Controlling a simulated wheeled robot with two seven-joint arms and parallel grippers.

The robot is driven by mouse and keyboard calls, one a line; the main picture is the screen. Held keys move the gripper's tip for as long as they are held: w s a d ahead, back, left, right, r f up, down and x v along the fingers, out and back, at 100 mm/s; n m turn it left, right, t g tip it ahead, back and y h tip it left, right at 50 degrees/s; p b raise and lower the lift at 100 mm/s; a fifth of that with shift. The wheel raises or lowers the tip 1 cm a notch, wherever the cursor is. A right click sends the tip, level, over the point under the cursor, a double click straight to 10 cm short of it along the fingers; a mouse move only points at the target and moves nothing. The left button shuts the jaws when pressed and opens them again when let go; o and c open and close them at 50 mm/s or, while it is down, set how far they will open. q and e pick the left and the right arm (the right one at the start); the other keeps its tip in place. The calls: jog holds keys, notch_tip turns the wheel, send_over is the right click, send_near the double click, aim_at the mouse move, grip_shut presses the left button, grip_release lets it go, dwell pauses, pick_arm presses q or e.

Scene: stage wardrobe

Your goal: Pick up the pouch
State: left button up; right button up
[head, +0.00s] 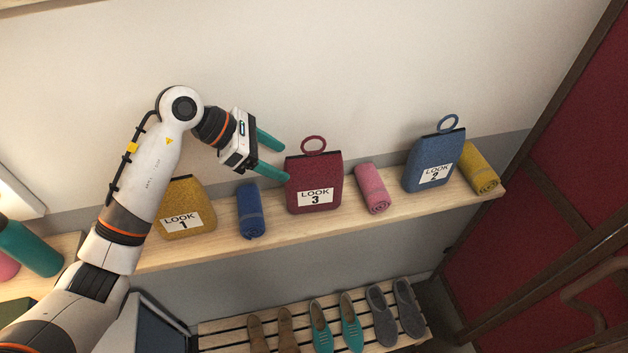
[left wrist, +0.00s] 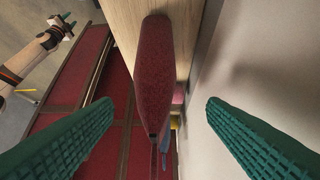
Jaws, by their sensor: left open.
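Three pouches with ring loops stand on a wooden shelf in the head view: a yellow one marked LOOK 1 (head: 180,195), a dark red one marked LOOK 3 (head: 301,170) in the middle, and a blue one marked LOOK 2 (head: 424,158). My left gripper (head: 283,163) is open and empty, its green fingertips just left of the red pouch's upper part. In the left wrist view the red pouch (left wrist: 155,70) appears edge-on, lying in line with the gap between the spread fingers (left wrist: 158,103). My right gripper (left wrist: 66,23) shows small at the upper left there.
The wall (head: 330,70) rises close behind the shelf (head: 270,233). A slatted rack (head: 232,337) with several shoes is below. A teal bottle (head: 30,247) is at far left.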

aim_at(300, 173)
pick_arm(q)
jog(key=shift+s+d+f, duration=0.3)
jog(key=shift+d+f, duration=0.3)
jog(key=shift+d, duration=0.1)
jog(key=x, duration=0.5)
jog(key=shift+d+r+b, duration=0.15)
jog(key=shift+b, duration=0.25)
jog(key=shift+c, duration=0.7)
jog(key=c, duration=1)
